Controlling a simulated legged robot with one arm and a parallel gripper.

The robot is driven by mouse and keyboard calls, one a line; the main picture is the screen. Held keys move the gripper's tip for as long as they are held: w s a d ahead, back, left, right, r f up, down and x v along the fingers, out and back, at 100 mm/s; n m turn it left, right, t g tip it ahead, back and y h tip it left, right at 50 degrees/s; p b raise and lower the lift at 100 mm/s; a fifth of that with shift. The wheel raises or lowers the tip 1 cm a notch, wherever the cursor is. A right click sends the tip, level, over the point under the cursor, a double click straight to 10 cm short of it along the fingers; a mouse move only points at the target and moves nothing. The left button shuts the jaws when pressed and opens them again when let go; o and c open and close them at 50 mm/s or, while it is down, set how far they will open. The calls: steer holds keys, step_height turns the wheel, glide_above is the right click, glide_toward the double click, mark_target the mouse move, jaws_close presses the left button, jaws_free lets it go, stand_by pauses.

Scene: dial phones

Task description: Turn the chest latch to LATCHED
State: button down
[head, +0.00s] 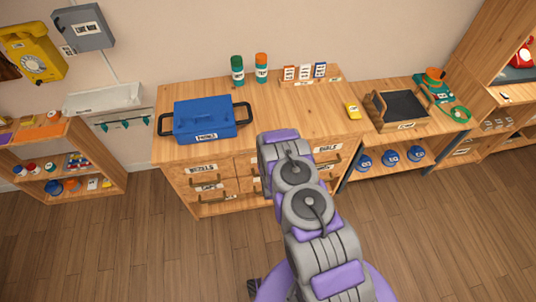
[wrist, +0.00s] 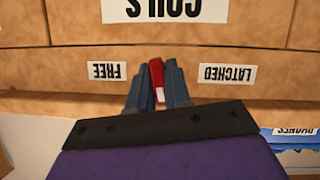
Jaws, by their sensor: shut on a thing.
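The chest latch is a small red handle (wrist: 155,72) with a white mark near its lower end in the wrist view. It stands nearly straight up and down in the picture, slightly tilted, between two upside-down labels. The FREE label (wrist: 106,72) is to its left and the LATCHED label (wrist: 227,74) to its right. My gripper (wrist: 158,84) has its two blue-grey fingers closed on either side of the latch. In the head view, the wooden chest (head: 300,115) stands ahead, and my arm hides the latch and the gripper's fingertips.
Drawers with handles (head: 209,186) are on the chest front. The wooden floor (head: 130,245) is clear.

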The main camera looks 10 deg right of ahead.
steer(key=shift+a+f+n+h, duration=0.15)
steer(key=shift+n+h, duration=0.55)
steer(key=shift+n, duration=0.5)
steer(key=shift+n+t+h, duration=0.3)
steer(key=shift+n+h, duration=0.4)
steer(key=shift+n, duration=0.4)
steer(key=shift+a, duration=0.1)
steer(key=c, duration=1.2)
jaws_free()
steer(key=shift+o, duration=0.2)
steer(key=v, duration=1.7)
steer(key=shift+a+p, duration=0.3)
steer(key=shift+a, duration=0.05)
steer(key=shift+s+f, duration=0.1)
